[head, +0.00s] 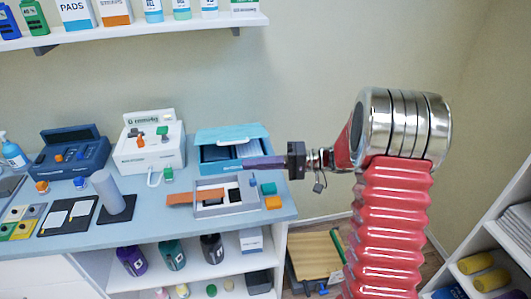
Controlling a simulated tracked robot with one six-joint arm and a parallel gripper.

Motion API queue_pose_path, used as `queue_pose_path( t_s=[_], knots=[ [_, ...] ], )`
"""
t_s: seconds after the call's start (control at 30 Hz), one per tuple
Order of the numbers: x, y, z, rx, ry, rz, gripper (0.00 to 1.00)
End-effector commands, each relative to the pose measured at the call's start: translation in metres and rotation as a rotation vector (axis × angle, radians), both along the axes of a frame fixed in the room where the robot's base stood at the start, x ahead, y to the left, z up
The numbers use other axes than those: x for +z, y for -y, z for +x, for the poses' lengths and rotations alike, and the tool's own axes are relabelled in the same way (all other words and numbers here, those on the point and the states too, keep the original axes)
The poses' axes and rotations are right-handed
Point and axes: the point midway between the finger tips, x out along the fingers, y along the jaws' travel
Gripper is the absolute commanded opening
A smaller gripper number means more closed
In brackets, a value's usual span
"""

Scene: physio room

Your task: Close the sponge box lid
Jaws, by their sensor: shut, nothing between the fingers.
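A blue box (208,168), which I take to be the sponge box, stands at the back right of the table. Its light-blue lid (232,133) appears raised at the back, leaving the dark inside partly in view. My gripper (247,163) reaches in from the right, with its fingers pointing left in front of the box's right part. The fingers are shut and seem empty. They hide part of the box's front, and I cannot tell whether they touch it.
A grey tray (231,208) with small items sits just in front. A white device (150,158) and a dark-blue device (72,162) stand left. Small green (269,188) and orange (273,203) blocks lie near the table's right edge. A shelf (140,27) hangs above.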

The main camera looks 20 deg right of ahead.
Motion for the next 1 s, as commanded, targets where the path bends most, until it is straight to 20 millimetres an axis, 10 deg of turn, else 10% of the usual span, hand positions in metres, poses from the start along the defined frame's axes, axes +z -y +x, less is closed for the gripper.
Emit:
queue_pose_path(
  t_s=[0.43, 1.0],
  knots=[
    [0.021, -0.066, -0.091, 0.163, -0.196, -0.359, 0.0],
    [0.024, -0.072, -0.196, 0.126, -0.284, -0.859, 0.0]
  ],
)
